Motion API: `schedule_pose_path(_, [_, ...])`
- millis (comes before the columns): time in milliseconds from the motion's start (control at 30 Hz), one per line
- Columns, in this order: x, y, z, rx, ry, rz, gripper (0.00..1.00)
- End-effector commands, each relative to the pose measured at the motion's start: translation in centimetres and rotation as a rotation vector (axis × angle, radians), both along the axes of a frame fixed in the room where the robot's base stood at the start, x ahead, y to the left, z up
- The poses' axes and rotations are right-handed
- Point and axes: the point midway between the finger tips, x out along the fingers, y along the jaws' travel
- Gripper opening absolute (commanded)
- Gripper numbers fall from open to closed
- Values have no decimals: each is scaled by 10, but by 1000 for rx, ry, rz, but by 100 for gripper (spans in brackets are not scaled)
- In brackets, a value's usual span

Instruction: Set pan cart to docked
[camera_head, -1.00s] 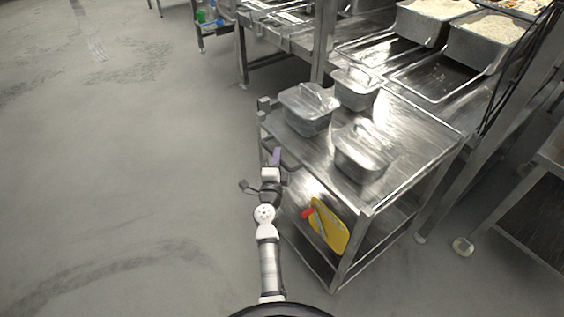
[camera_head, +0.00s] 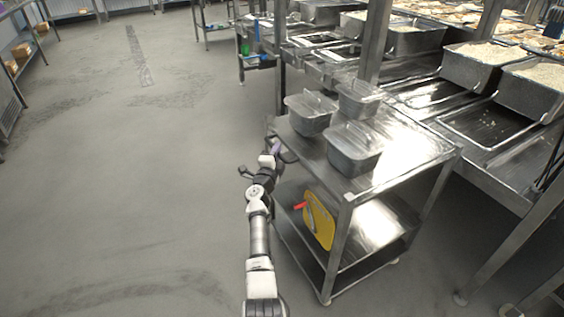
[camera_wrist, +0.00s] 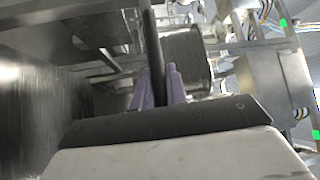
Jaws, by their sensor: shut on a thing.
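The pan cart (camera_head: 400,160) is a steel trolley with two shelves, standing upright on the floor at centre right in the head view. Several-sided lidded steel pans stand on its top: one at the left (camera_head: 309,114), one at the back (camera_head: 358,101) and one at the front (camera_head: 353,148). My gripper (camera_head: 276,149) is at the cart's left end, shut on its dark handle (camera_head: 288,155). In the wrist view, the purple fingers of my gripper (camera_wrist: 158,84) sit on both sides of a dark bar (camera_wrist: 152,45). Their exact contact is partly hidden.
A long steel counter (camera_head: 495,165) with rice pans (camera_head: 486,66) runs behind and to the right of the cart. A yellow board (camera_head: 319,222) is on the cart's lower level. Steel posts and table legs stand close by. The floor (camera_head: 130,180) at left is clear.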

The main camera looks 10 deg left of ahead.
Motion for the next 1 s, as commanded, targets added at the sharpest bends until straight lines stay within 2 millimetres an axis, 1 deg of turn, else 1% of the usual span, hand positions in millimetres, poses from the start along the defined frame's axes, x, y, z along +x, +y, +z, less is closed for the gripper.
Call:
schedule_pose_path(200, [7, 5, 1, 1, -1, 1, 0])
schedule_pose_path(633, [9, 8, 2, 0, -2, 4, 0])
schedule_pose_path(667, [9, 8, 3, 0, -2, 4, 16])
schedule_pose_path(800, [9, 7, 2, 0, -2, 3, 34])
schedule_pose_path(833, [9, 7, 1, 0, -2, 3, 36])
schedule_pose_path(1000, [8, 6, 0, 0, 0, 1, 36])
